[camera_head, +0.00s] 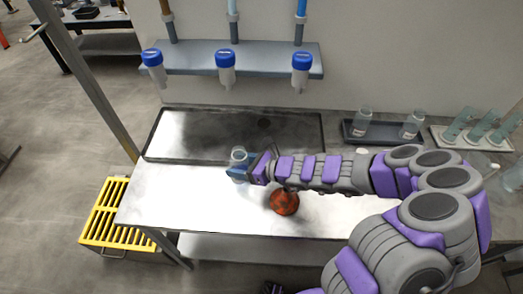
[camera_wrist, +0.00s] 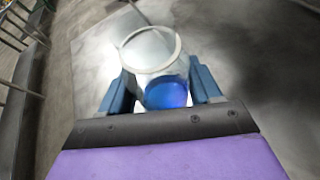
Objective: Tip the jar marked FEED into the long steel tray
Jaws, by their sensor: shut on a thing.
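My gripper (camera_head: 240,172) is shut on a clear jar (camera_head: 238,157) with an open round rim. In the wrist view the jar (camera_wrist: 150,52) sits between the two blue fingers (camera_wrist: 163,84), and blue shows low in it. No marking can be read on it. The jar looks about upright, beside the front edge of the long steel tray (camera_head: 190,125). The tray is shallow, with a dark rim and a dark round spot near its back. I cannot tell whether the jar touches the bench.
Two jars (camera_head: 362,122) stand in a small dark tray (camera_head: 385,138) at the right, beside a rack with slanted plates (camera_head: 480,128). Blue-capped bottles (camera_head: 226,68) hang above the long tray. An orange-brown round object (camera_head: 284,202) lies under my arm. A yellow grate (camera_head: 105,212) stands at left.

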